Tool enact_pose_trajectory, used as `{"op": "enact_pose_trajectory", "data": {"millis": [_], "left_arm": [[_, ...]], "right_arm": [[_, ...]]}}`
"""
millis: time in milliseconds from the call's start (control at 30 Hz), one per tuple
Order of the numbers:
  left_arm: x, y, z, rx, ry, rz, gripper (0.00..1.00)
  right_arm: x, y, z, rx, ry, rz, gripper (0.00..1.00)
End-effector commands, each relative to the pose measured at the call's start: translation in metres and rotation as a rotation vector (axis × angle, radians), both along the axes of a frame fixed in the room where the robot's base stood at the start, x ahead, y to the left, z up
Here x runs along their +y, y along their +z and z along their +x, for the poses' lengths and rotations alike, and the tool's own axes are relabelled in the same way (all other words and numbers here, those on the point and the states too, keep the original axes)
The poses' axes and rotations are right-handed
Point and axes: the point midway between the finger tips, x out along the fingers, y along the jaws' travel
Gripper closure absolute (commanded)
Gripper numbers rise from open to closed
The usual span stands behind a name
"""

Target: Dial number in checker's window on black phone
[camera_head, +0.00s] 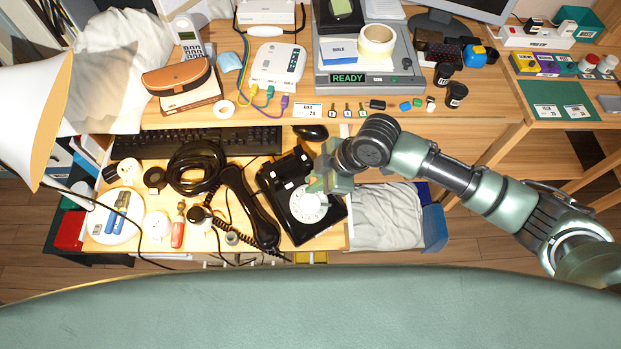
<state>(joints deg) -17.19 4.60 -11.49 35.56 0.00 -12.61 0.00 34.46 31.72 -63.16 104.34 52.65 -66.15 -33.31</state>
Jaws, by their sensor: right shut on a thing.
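The black phone (278,176) sits at the front of the desk with its white dial (306,205) facing up. Its black handset (249,212) lies off the phone, to the left. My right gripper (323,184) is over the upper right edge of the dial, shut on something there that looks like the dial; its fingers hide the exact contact. The grey checker (378,81) stands at the back; its lit window (347,78) reads READY, and I see no number in it. My left gripper is not in view.
A black keyboard (200,141) and mouse (311,132) lie behind the phone. A coiled black cable (195,168) and a handset cord lie to its left. A small card (307,110) reads something like 28. A white lamp (35,115) stands at left.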

Motion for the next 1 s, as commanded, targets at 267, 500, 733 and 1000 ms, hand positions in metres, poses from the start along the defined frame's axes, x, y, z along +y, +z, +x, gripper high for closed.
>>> {"op": "enact_pose_trajectory", "data": {"millis": [267, 500, 733, 1000], "left_arm": [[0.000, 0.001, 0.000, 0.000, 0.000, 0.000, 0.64], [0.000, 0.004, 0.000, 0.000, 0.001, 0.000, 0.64], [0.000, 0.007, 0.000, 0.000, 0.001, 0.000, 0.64], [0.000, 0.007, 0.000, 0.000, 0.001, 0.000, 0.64]], "right_arm": [[-0.002, -0.001, 0.000, 0.000, -0.001, -0.001, 1.00], [-0.008, -0.002, -0.002, 0.002, -0.003, -0.003, 1.00], [-0.014, -0.005, -0.003, 0.000, -0.001, -0.001, 1.00], [-0.015, -0.005, -0.004, 0.000, -0.001, -0.001, 1.00]]}}
